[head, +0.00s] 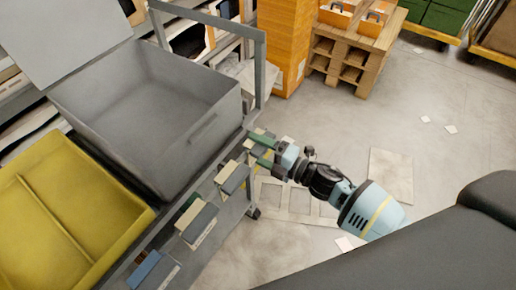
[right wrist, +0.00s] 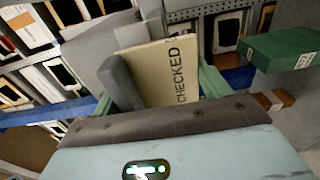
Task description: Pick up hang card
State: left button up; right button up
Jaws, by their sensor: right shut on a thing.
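The hang card (right wrist: 165,75) is a cream card printed "CHECKED", with a grey part beside it, in the right wrist view. It stands between the green fingers of my right gripper (right wrist: 158,95), which is shut on it. In the head view my right gripper (head: 258,149) is at the right side of the grey cart, near the far end of a row of cards and dark blocks. The held card is mostly hidden there by the fingers. My left gripper is not in view.
An open grey bin (head: 195,145) and a yellow bin (head: 45,225) stand on the cart. More cards with dark blocks, such as one grey block (head: 235,179), line the cart's side. A wooden pallet stack (head: 352,52) stands behind. Floor to the right is mostly clear.

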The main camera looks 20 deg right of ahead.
notch_tip(320, 180, up, 3)
jog(key=shift+s+d+r+p, duration=0.1)
jog(key=shift+r+p, duration=0.05)
jog(key=shift+p, duration=0.3)
pick_arm(q)
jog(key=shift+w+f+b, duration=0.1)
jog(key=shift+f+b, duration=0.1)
jog(key=shift+b, duration=0.6)
pick_arm(e)
jog(key=v, duration=1.7)
jog(key=shift+s+d, duration=0.25)
jog(key=shift+s, duration=0.1)
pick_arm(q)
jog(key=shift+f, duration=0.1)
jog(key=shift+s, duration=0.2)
pick_arm(e)
jog(key=shift+a, duration=0.1)
